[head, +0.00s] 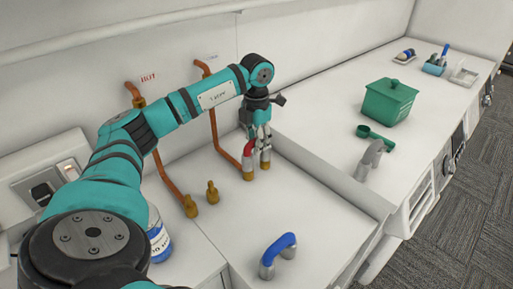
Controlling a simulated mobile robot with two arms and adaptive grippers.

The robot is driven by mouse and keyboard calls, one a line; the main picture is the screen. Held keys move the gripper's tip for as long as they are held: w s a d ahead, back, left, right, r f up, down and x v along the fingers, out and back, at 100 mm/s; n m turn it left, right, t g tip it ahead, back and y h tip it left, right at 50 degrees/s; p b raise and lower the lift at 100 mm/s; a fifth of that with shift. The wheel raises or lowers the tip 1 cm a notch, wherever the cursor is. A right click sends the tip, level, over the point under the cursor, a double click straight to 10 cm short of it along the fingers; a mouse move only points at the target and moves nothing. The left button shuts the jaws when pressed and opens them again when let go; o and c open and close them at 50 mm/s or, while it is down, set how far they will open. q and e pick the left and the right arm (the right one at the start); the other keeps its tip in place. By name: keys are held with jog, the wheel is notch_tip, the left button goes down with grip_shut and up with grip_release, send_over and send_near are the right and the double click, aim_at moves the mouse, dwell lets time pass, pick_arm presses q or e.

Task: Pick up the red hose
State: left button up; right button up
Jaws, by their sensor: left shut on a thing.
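The red hose (249,148) is at the back of the white counter, by the foot of the copper pipes, and is partly hidden by my left gripper. My left gripper (257,150) comes down over it from above and is shut on it. Brass fittings (248,176) show just below the hose and fingers. I cannot tell whether the hose touches them. A blue hose (280,248) with metal ends stands arched at the front of the counter. A grey hose (372,156) stands on the raised surface to the right. My right gripper is not in view.
Copper pipes (169,170) run down the wall under a "HOT" label, with bare brass fittings (212,191) nearby. A blue-labelled container (159,243) stands by my left arm. A green lidded box (389,101) and green scoop (375,138) are on the right. The counter's middle is clear.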

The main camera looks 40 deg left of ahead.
pick_arm(q)
grip_shut()
